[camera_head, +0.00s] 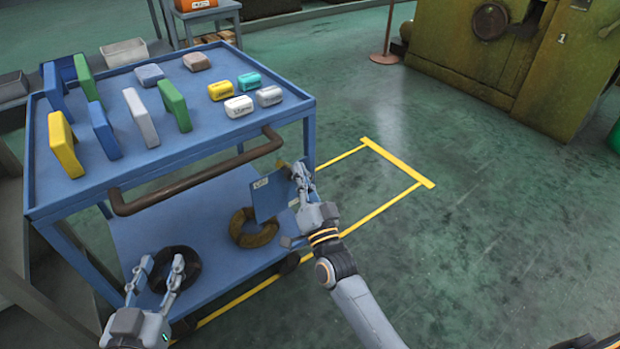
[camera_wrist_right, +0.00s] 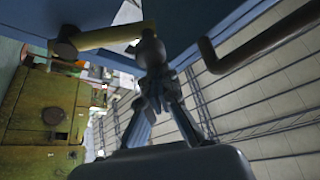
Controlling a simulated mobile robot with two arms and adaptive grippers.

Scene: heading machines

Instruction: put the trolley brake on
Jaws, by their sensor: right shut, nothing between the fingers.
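The blue trolley (camera_head: 95,190) stands at the left, with a brown push handle (camera_head: 200,175) along its near side. A blue plate with a white label (camera_head: 268,196) is at its right end, and a small yellowish part (camera_head: 282,163) shows above it. In the right wrist view, a yellow lever (camera_wrist_right: 105,38) with a dark round knob (camera_wrist_right: 150,48) runs across the trolley's blue frame. My right gripper (camera_head: 302,178) is shut and empty, its tips close to the knob; I cannot tell whether they touch. My left gripper (camera_head: 160,265) is open and empty, in front of the lower shelf.
The top tray carries several coloured upright blocks (camera_head: 65,145) and small labelled blocks (camera_head: 238,106). Two rings (camera_head: 254,228) lie on the lower shelf. Yellow floor lines (camera_head: 398,162) mark a bay at the trolley. A green machine (camera_head: 470,50) stands far right; open floor lies between.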

